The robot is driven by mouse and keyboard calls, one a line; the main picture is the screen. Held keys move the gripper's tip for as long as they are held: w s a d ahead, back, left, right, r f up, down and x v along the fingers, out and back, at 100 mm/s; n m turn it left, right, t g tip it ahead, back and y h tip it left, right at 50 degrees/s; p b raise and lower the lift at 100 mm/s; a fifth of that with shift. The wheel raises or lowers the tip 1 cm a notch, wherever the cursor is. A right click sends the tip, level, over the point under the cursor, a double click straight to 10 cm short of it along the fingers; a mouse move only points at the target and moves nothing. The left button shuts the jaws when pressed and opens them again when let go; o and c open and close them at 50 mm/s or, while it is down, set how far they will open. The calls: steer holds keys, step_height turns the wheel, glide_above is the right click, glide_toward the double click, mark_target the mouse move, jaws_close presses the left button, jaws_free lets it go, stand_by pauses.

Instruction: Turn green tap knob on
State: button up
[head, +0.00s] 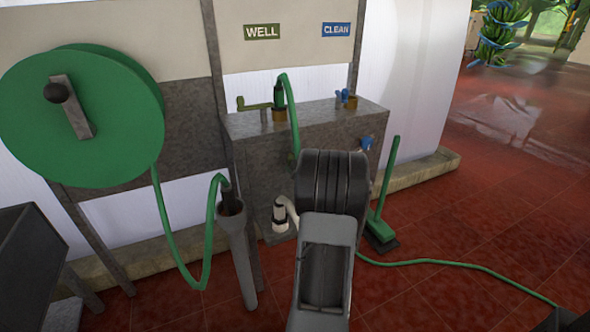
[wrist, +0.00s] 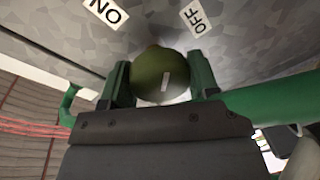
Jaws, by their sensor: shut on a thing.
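The olive-green tap knob (wrist: 152,62) is a round knob with a short white mark on its face, seen in the wrist view. The mark stands nearly upright there, leaning slightly towards the OFF label (wrist: 195,15). The ON label (wrist: 106,12) appears upside down at the upper left. My gripper (wrist: 160,78) has one finger on each side of the knob and is shut on it. In the head view my arm hides the knob and the fingertips. The grey metal tap box (head: 300,118) stands behind my arm, with WELL (head: 262,32) and CLEAN (head: 336,29) signs above.
A green hose reel (head: 110,130) is at the left, its hose hanging down. A grey tube holder (head: 238,255) stands left of my arm. A green brush (head: 382,215) leans at the right, and a green hose (head: 450,262) lies on the red floor. Floor at the right is mostly open.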

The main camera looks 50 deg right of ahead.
steer(key=n+b, duration=0.2)
steer(key=b, duration=0.1)
steer(key=n+b, duration=0.1)
steer(key=n, duration=0.1)
steer(key=shift+f+g+h+b, duration=0.3)
steer(key=shift+h, duration=0.1)
steer(key=n+b, duration=0.3)
steer(key=shift+r+b, duration=0.15)
steer(key=shift+b, duration=0.25)
steer(key=shift+n+g+h, duration=0.3)
steer(key=o, duration=0.9)
steer(key=shift+r, duration=0.1)
steer(key=shift+p+v, duration=1.7)
steer(key=shift+v, duration=5.25)
